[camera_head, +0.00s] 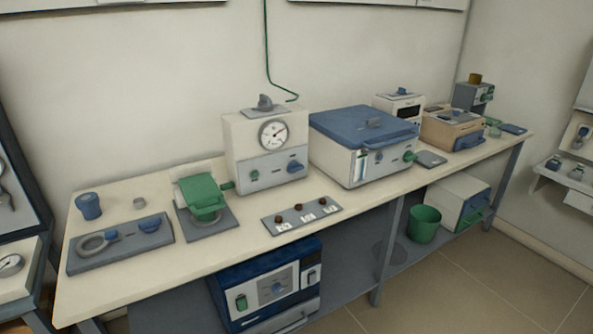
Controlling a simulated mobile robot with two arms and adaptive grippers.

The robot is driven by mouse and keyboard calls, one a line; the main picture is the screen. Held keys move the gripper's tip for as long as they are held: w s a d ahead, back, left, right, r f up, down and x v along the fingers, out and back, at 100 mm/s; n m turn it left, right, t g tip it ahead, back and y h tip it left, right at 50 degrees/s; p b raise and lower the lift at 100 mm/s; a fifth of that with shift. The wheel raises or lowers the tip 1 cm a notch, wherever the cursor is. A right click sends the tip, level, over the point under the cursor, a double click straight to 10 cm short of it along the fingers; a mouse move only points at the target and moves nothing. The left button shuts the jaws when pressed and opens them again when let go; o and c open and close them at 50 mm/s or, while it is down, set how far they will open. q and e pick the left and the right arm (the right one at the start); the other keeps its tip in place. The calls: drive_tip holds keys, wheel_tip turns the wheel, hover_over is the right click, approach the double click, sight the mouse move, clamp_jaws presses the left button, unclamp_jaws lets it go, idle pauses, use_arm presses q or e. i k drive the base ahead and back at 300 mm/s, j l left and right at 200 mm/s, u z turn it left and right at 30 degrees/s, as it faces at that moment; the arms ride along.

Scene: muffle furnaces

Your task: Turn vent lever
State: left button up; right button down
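No vent lever can be told for certain at this size. A small white unit (235,135) with a round dial gauge (273,134) stands at the middle of the bench, with a dark grey lever-like piece (265,103) on its top. A blue handle (294,166) and a green knob (254,175) are on its front. To its right, a white furnace with a blue lid (345,122) has a small grey piece (374,123) on the lid and a green knob (409,157) at its front right. Neither of my grippers is in view.
The cream bench (130,272) runs along the wall. A green clamp-like device (200,193), a grey tray (150,246) and a sample plate (301,214) lie on it. A blue furnace (228,280) and a green bin (424,224) are below. Open floor shows at lower right.

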sight(294, 166)
drive_tip(key=u, duration=0.5)
drive_tip(key=i+l+u, duration=0.15)
drive_tip(key=l+u, duration=0.2)
drive_tip(key=l, duration=0.25)
drive_tip(key=l+u, duration=0.35)
drive_tip(key=l, duration=0.25)
drive_tip(key=l+u, duration=0.3)
drive_tip(key=l, duration=0.35)
